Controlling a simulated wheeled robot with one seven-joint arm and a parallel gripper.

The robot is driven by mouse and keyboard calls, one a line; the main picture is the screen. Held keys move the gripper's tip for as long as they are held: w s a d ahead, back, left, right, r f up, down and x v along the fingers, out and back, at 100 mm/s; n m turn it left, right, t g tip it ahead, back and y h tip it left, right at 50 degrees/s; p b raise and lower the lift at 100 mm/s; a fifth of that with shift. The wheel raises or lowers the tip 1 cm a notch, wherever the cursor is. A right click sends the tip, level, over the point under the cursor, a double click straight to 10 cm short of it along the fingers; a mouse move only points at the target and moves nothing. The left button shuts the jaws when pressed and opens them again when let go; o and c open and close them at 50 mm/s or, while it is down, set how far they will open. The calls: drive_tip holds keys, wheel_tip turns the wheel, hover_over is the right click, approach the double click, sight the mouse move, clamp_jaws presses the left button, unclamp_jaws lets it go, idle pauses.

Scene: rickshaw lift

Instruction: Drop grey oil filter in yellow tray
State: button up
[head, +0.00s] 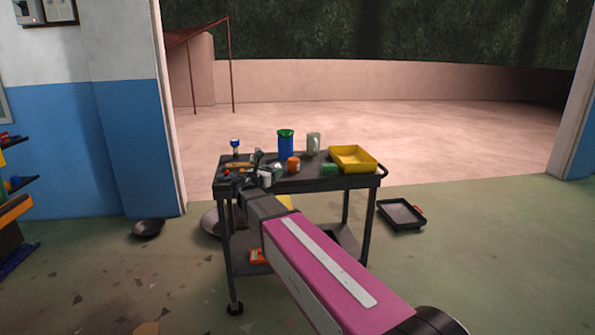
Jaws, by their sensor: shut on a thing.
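My gripper (268,173) is over the left front part of the dark cart's top, at the end of my pink and grey arm. It is shut on a small light-grey rounded thing (277,166), which looks like the grey oil filter. The fingers hide part of it, and I cannot tell whether it touches the cart top. The yellow tray (353,169) sits at the right end of the cart top, to the right of my gripper, and its visible inside looks empty.
An orange thing (293,163) and a green block (329,169) lie between gripper and tray. A blue can with a green lid (286,145) and a pale grey-green container (313,143) stand behind. Small items crowd the left end. A black pan (402,214) lies on the floor.

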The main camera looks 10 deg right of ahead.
drive_tip(key=w+a+r+n+t+y, duration=0.1)
drive_tip(key=w+a+r, duration=0.5)
drive_tip(key=w, duration=0.1)
hover_over(281, 178)
wheel_tip(281, 178, down, 6)
drive_tip(key=shift+s+f, duration=0.1)
drive_tip(key=shift+f, duration=2.05)
drive_tip(key=o, duration=0.7)
drive_tip(key=shift+f, duration=0.1)
drive_tip(key=shift+o, duration=0.2)
